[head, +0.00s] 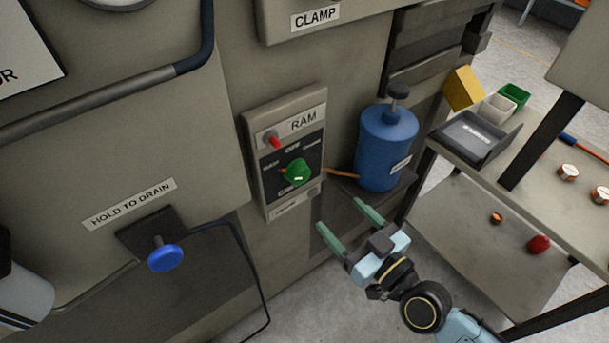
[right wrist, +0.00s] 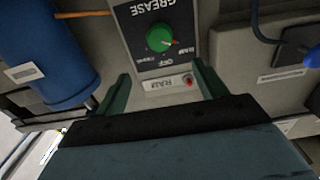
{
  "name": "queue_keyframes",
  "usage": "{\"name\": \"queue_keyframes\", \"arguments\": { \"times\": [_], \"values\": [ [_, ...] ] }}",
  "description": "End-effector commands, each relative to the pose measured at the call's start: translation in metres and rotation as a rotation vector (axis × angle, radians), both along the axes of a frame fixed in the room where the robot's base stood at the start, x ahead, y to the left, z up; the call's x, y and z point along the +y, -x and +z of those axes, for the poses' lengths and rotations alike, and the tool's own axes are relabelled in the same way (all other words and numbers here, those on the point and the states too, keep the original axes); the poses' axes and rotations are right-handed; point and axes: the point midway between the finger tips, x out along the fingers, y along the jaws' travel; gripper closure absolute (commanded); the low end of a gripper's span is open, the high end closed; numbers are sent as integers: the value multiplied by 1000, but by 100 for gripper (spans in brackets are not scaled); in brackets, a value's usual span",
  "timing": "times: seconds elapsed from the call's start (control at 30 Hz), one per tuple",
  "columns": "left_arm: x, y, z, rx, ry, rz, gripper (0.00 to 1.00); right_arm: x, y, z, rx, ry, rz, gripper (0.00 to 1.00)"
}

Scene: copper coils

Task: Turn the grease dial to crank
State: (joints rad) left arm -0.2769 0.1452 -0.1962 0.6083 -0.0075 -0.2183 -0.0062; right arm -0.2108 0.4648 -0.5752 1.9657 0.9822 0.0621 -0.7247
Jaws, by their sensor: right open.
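The grease dial is a round green knob (head: 297,172) on a dark plate of the control panel (head: 268,205) on the machine wall. It also shows in the right wrist view (right wrist: 160,38), upside down, under the word GREASE. Its small red-orange mark points toward a label at the left in the head view, which looks like RAM in the wrist view. OFF and a blurred third label are also on the plate. My right gripper (head: 345,225) is open and empty, below and right of the dial, apart from it. Its fingers (right wrist: 160,82) show in the wrist view. My left gripper is out of view.
A red switch (head: 273,141) sits above the dial beside a RAM label. A blue canister (head: 386,150) stands right of the panel, near an orange-brown rod (head: 343,173). A blue knob (head: 165,257) is at left. A shelf with a grey tray (head: 478,148) is at right.

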Motion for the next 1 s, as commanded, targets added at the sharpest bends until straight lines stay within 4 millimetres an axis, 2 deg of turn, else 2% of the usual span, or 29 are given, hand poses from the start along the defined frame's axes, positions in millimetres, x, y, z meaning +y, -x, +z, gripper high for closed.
{"name": "queue_keyframes", "arguments": {
  "times": [0.2, 0.33, 0.8, 1.0],
  "values": [
    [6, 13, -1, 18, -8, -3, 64, 1, -2, -1, 0, -1, -2, 29],
    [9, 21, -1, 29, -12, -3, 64, 7, -12, 0, -1, -3, -4, 29],
    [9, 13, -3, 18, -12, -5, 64, 63, -87, 0, -1, -3, -2, 29],
    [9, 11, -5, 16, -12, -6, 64, 75, -105, -1, 1, -1, -2, 29]
  ]
}}
